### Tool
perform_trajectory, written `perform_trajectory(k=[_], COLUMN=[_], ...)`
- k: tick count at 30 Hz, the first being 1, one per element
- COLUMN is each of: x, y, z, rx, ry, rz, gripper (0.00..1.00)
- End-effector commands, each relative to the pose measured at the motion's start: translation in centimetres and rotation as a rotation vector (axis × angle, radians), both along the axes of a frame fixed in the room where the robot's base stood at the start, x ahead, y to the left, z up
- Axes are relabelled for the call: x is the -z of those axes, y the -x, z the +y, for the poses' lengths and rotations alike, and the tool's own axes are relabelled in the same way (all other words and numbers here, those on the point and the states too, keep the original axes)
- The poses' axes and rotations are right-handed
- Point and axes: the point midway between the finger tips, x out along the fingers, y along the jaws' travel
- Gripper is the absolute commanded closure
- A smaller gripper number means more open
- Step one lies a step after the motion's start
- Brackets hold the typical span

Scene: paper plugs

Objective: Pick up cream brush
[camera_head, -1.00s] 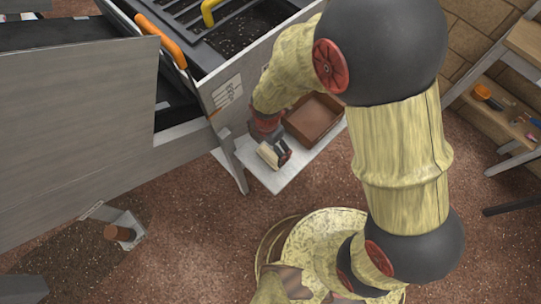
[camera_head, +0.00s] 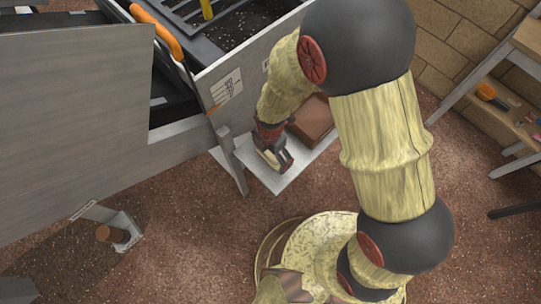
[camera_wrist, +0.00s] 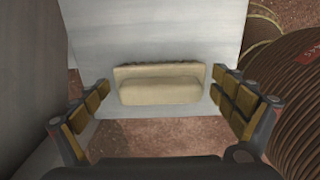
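The cream brush (camera_wrist: 160,90) lies on the pale grey shelf board (camera_wrist: 155,35) near its edge in the wrist view. Its long side runs across the picture, with a dark strip along its far edge. My gripper (camera_wrist: 160,97) is open, with one finger on each side of the brush and a gap at both ends. In the head view my gripper (camera_head: 279,164) is low over the board, and only a small cream part of the brush shows beside the fingers. I cannot tell the exact height between fingertips and board.
A brown box (camera_head: 313,119) stands on the board close behind my gripper. The grey metal cabinet or grill (camera_head: 75,120), with an orange handle (camera_head: 156,30), is left of the arm. A wooden shelf unit (camera_head: 510,110) is at the right.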

Motion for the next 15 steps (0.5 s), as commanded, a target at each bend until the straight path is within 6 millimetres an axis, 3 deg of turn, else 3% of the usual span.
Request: perform_trajectory(k=[15], x=[0.01], y=[0.01], z=[0.0], rx=[0.0], ry=[0.0], rz=[0.0], gripper=[0.36])
